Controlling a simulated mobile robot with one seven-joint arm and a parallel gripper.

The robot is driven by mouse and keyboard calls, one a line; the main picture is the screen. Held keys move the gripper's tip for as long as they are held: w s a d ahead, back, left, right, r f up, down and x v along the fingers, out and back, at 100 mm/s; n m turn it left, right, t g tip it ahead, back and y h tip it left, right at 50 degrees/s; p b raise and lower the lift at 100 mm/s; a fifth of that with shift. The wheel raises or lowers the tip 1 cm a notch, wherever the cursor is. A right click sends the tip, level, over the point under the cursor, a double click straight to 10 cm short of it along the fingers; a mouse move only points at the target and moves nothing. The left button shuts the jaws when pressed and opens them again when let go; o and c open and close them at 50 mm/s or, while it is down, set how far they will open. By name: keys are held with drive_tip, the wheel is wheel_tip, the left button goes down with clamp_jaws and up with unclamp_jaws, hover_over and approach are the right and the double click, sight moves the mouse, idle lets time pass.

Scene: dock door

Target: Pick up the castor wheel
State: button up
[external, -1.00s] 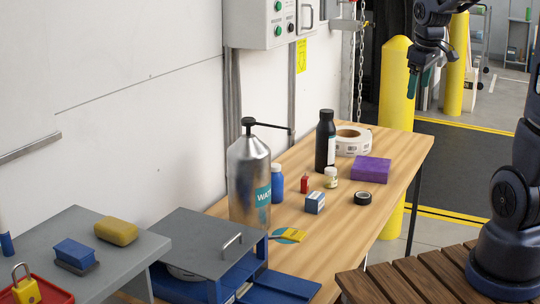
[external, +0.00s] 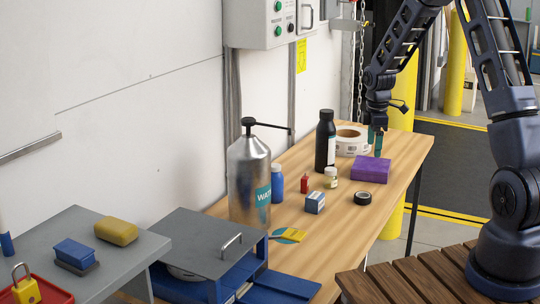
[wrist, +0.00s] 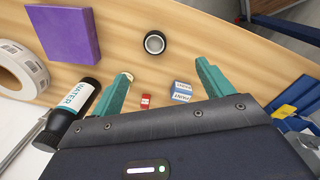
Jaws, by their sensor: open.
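I see no thing that is plainly a castor wheel. A small black ring with a pale centre (external: 363,198) lies flat on the wooden table; I cannot tell whether it is a wheel or a tape roll. It also shows in the wrist view (wrist: 154,43), beyond my fingertips. A pale round thing (external: 184,273) is partly hidden under the grey top of a blue box. My gripper (external: 375,142) is open and empty above the table's far part, behind the purple block. Its teal fingers (wrist: 164,70) show apart in the wrist view.
The wooden table (external: 405,160) also holds a purple block (external: 371,169), label roll (external: 353,140), black bottle (external: 325,140), metal water can (external: 249,180) and small paint box (external: 315,203). The grey-topped blue box (external: 205,240) stands at the near end. Bare wood surrounds the black ring.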

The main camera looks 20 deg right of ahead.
drive_tip(key=shift+n+g, duration=0.3)
drive_tip(key=shift+n, duration=0.5)
drive_tip(key=f, duration=0.4)
drive_tip(key=w+f, duration=0.1)
drive_tip(key=f, duration=0.3)
drive_tip(key=w+f, duration=0.1)
drive_tip(key=f, duration=0.3)
drive_tip(key=shift+w+a+f, duration=0.15)
drive_tip(key=shift+a+f, duration=0.05)
drive_tip(key=shift+a, duration=0.05)
drive_tip(key=shift+w+a+f, duration=0.1)
drive_tip(key=shift+w+f, duration=0.05)
drive_tip(key=shift+f, duration=1.3)
drive_tip(key=shift+w+a+f, duration=0.1)
drive_tip(key=shift+w+f, duration=0.05)
drive_tip(key=shift+f, duration=1.3)
drive_tip(key=c, duration=1.1)
drive_tip(key=shift+r, duration=0.15)
